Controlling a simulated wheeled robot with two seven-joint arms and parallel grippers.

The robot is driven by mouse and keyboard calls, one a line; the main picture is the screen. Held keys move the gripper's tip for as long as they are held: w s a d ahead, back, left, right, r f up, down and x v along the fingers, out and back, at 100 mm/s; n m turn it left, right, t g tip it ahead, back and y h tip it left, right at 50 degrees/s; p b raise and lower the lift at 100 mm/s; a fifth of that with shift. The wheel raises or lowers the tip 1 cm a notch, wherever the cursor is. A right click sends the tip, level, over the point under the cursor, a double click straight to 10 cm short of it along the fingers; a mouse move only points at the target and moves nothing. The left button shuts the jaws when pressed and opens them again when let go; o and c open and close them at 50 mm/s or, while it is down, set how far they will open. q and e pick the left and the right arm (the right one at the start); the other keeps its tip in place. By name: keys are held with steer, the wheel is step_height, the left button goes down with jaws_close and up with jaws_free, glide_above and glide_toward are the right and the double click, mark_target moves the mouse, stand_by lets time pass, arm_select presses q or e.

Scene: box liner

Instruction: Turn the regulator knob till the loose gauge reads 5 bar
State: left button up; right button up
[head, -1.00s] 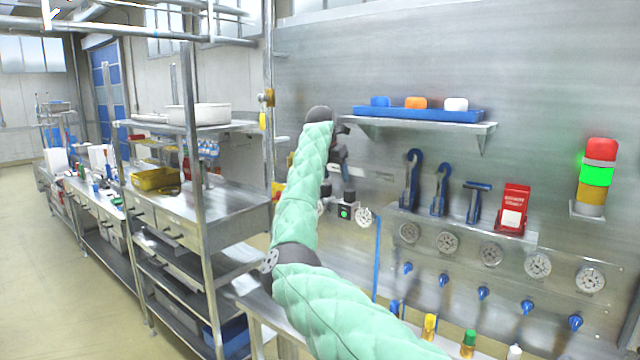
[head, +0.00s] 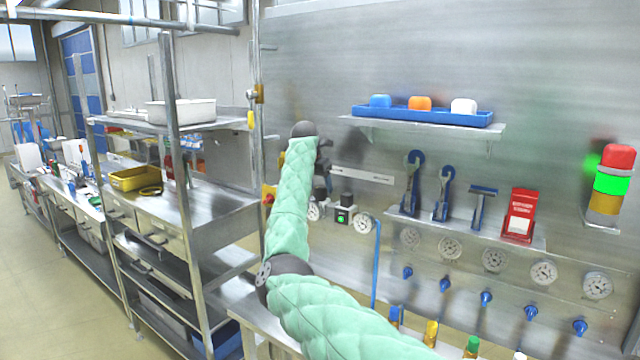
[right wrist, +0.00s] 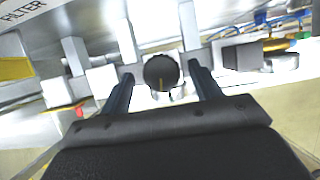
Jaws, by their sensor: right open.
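In the right wrist view a round black knob (right wrist: 161,70) with a yellow mark sits between the two fingers of my right gripper (right wrist: 161,77). The fingers are open, with a gap visible on each side of the knob. In the head view the green-sleeved right arm reaches to the wall fittings and mostly hides the right gripper (head: 321,172). A white gauge (head: 362,223) is beside a small black unit with a green face (head: 342,217). Another white gauge (head: 313,211) is partly behind the arm. The dial readings are too small to tell. My left gripper is out of view.
A wall panel at right carries several gauges (head: 493,259) and blue valves (head: 486,299). Above are a shelf with a blue tray (head: 440,117), hanging tools (head: 411,185) and a signal tower (head: 613,185) lit green. A metal rack (head: 187,220) stands left of the arm.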

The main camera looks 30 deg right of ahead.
steer(key=shift+p+x, duration=0.35)
steer(key=shift+x, duration=0.5)
steer(key=shift+s+d+f, duration=0.1)
steer(key=shift+s, duration=0.05)
steer(key=shift+f, duration=0.1)
steer(key=shift+c, duration=0.2)
